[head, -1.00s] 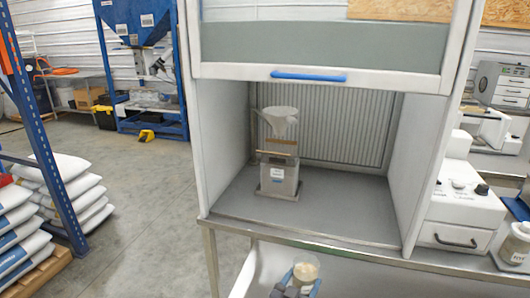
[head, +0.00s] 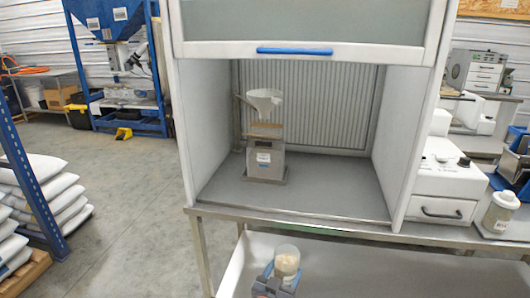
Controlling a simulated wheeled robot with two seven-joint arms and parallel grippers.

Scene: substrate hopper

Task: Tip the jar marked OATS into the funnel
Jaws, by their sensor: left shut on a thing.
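My left gripper (head: 277,281) is at the bottom of the head view, shut on a clear jar (head: 287,258) with pale contents. The jar looks upright, in front of and below the bench's front edge. I cannot read any marking on it. The pale funnel (head: 264,101) sits on top of a grey hopper unit (head: 264,163) inside the cabinet, beyond the jar and well apart from it. My right gripper is not in view.
The cabinet's sash (head: 300,50) is raised, leaving a wide front opening. Its grey floor (head: 335,193) is clear around the hopper unit. A labelled, lidded jar (head: 498,215) stands on the bench at right, beside a white instrument (head: 440,185). Stacked sacks (head: 55,190) lie at left.

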